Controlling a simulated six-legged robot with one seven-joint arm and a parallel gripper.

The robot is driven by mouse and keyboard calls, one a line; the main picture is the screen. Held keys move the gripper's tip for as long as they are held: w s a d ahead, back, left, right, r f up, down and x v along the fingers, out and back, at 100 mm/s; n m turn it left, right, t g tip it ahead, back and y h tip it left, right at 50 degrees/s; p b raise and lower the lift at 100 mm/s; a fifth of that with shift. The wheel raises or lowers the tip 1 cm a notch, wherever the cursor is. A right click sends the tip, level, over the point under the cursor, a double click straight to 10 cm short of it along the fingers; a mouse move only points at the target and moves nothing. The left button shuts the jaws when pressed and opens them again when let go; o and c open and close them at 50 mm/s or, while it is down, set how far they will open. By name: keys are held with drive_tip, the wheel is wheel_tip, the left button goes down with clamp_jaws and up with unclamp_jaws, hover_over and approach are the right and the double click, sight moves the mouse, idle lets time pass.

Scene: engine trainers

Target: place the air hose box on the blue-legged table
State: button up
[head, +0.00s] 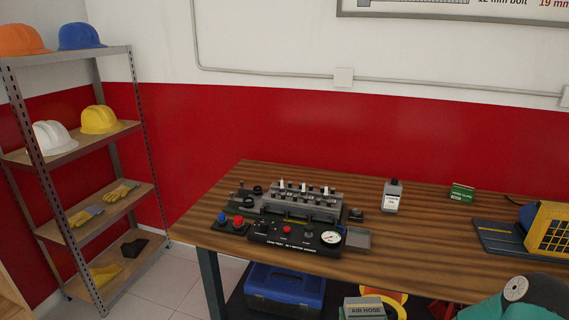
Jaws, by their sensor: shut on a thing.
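The air hose box (365,308) shows at the bottom edge, a grey-green box with a pale "AIR HOSE" label; its lower part is cut off. I cannot tell whether it is held or resting on something. The wooden-topped table (205,240) has a dark slate-blue leg at its left front corner. The box appears in front of and below the table's front edge. A teal link of my arm shows at the bottom right, over the table's front edge. My gripper cannot be made out in this view.
On the table stand an engine trainer (300,203) with a gauge, a grey bottle (392,196), a green box (461,192) and a yellow-framed unit (548,230). A blue toolbox (285,288) sits below; a helmet shelf (108,188) stands left.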

drive_tip(key=w+a+f, duration=0.2)
drive_tip(key=a+f, duration=0.2)
drive_tip(key=a, duration=0.3)
drive_tip(key=shift+w, duration=0.2)
drive_tip(key=shift+a, duration=0.1)
drive_tip(key=shift+w+r, duration=0.1)
drive_tip(key=shift+r, duration=0.15)
